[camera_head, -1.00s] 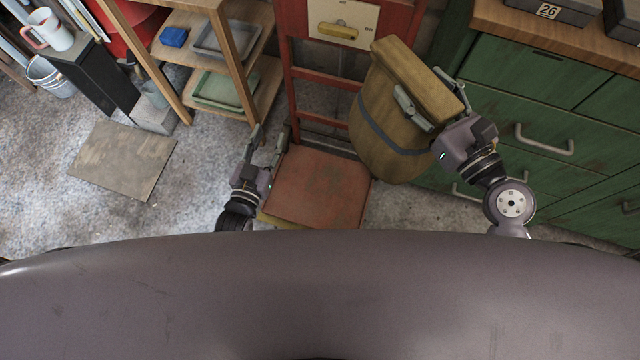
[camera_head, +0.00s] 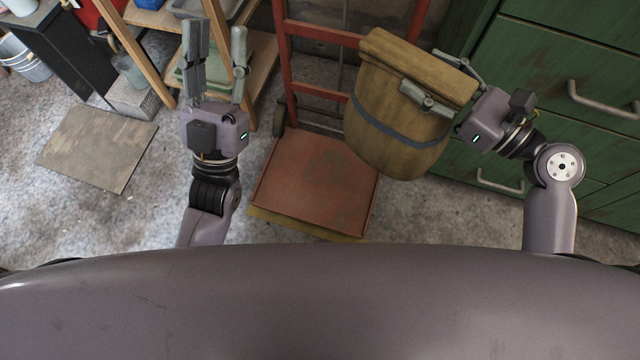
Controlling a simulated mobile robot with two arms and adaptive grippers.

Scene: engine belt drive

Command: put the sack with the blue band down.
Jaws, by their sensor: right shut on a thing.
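The sack with the blue band (camera_head: 385,145) is tan with a rolled top and a dark blue-grey band around its lower half. My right gripper (camera_head: 440,85) is shut on its upper part, from the right side. The sack hangs upright, overlapping the right part of the red hand truck (camera_head: 315,185) in the picture; I cannot tell its exact height. My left gripper (camera_head: 215,60) is open and empty, left of the hand truck and in front of the wooden shelf.
A wooden shelf (camera_head: 262,75) stands at the back left. Green drawers (camera_head: 540,90) stand on the right. A flat brown sheet (camera_head: 98,148) lies on the floor at left. The hand truck's plate is bare, with floor clear to its left.

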